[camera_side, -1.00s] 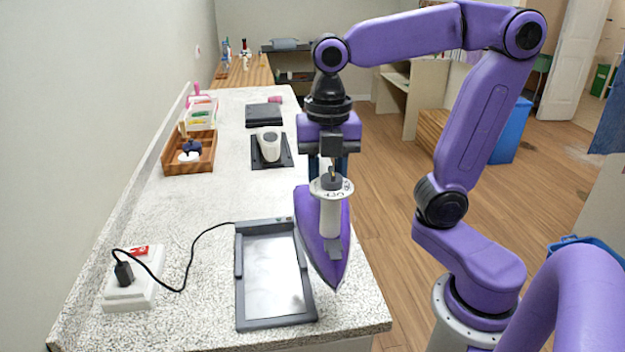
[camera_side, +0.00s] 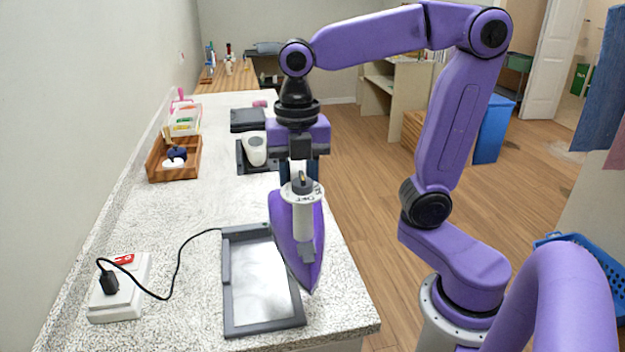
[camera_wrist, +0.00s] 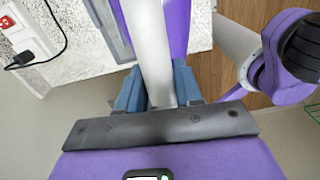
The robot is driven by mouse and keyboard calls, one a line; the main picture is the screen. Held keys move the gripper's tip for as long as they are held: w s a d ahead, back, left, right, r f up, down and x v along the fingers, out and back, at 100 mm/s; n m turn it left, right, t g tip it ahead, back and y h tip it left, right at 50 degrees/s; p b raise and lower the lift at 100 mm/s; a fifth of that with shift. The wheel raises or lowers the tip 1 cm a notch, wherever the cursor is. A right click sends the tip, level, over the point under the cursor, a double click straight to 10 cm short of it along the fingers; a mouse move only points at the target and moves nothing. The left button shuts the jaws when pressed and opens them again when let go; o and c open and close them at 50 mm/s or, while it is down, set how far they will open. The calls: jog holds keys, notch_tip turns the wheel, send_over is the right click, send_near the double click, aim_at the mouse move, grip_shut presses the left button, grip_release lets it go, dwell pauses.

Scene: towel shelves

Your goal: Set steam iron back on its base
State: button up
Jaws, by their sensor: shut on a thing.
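The steam iron (camera_side: 286,222) has a purple body, a white handle and a dark dial at its top end. It hangs with its pointed tip down toward the front, at the right edge of its base. My gripper (camera_side: 299,172) is shut on the iron near the handle's upper end. In the wrist view my gripper (camera_wrist: 160,98) has blue fingers on either side of the white handle (camera_wrist: 152,50). The base (camera_side: 262,285) is a dark-framed tray with a silvery plate, flat on the speckled counter. The iron overlaps the base's right rim; I cannot tell whether they touch.
A black cord runs from the base to a white power outlet (camera_side: 124,297) at the left. A wooden tray (camera_side: 172,172) with small items, a white device (camera_side: 255,150) on a dark pad and a black box (camera_side: 248,119) stand farther back. The counter's middle is clear.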

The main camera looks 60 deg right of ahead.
jog(key=w+a+f, duration=0.2)
jog(key=w+f, duration=0.1)
jog(key=w, duration=0.7)
notch_tip(320, 180, down, 8)
jog(key=shift+r+n, duration=0.15)
jog(key=shift+n, duration=0.25)
jog(key=shift+w+d+f, duration=0.1)
jog(key=shift+f, duration=0.65)
dwell(2.4)
dwell(0.3)
jog(key=o, duration=1.5)
jog(key=shift+f, duration=0.1)
notch_tip(320, 180, up, 8)
dwell(0.5)
